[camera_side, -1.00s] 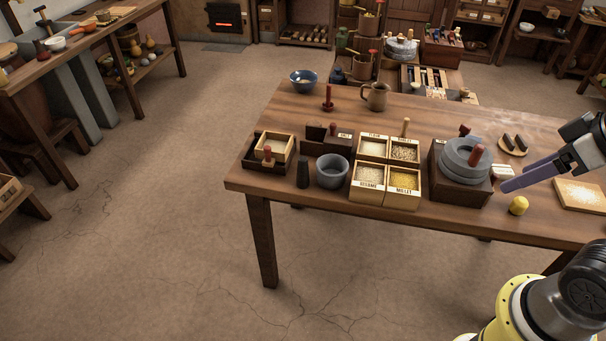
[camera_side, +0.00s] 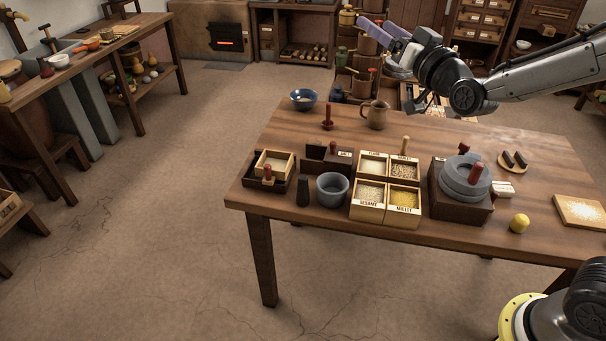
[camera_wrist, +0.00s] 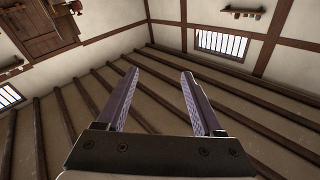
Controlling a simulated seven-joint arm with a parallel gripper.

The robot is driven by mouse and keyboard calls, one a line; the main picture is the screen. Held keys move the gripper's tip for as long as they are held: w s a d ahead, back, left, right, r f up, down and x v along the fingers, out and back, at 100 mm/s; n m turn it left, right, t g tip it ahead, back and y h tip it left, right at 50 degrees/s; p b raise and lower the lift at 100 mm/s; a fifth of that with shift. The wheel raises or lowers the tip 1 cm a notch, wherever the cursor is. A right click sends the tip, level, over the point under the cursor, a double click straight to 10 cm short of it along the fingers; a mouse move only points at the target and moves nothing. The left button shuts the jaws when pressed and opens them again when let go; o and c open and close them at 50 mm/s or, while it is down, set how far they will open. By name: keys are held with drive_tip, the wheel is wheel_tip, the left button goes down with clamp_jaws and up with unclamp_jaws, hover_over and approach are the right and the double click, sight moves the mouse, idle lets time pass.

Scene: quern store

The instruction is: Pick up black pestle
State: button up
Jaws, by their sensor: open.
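The black pestle (camera_side: 303,191) stands upright on the wooden table (camera_side: 470,238) near its front left edge, in the side view. A grey mortar (camera_side: 332,189) stands just to its right. My gripper (camera_side: 376,30) is raised high above the far side of the table, well up and to the right of the pestle, with its purple fingers pointing up and left. In the wrist view my gripper (camera_wrist: 160,85) has its two fingers apart with nothing between them. The wrist view shows only walls and the beamed ceiling, so the pestle is out of that view.
Right of the mortar stand grain boxes (camera_side: 370,214) and a quern (camera_side: 467,184). Behind the pestle are a wooden tray (camera_side: 274,164) and a dark salt box (camera_side: 331,154). A jug (camera_side: 376,114) and blue bowl (camera_side: 303,99) stand at the back. A yellow knob-like object (camera_side: 519,223) sits front right.

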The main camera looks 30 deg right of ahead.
drive_tip(key=w+a+f, duration=0.2)
drive_tip(key=w+f, duration=0.3)
drive_tip(key=f, duration=0.3)
drive_tip(key=n+g+y, duration=0.1)
drive_tip(key=n+g, duration=0.1)
drive_tip(key=n, duration=0.1)
approach(306, 181)
drive_tip(key=w, duration=0.8)
drive_tip(key=shift+w+d+f, duration=0.2)
drive_tip(key=shift+w+f, duration=0.05)
drive_tip(key=shift+w, duration=0.15)
drive_tip(key=shift+w+a+f, duration=0.1)
drive_tip(key=shift+w+f, duration=0.05)
drive_tip(key=shift+w, duration=1.2)
drive_tip(key=shift+w+a+f, duration=0.1)
drive_tip(key=shift+w, duration=1.3)
clamp_jaws()
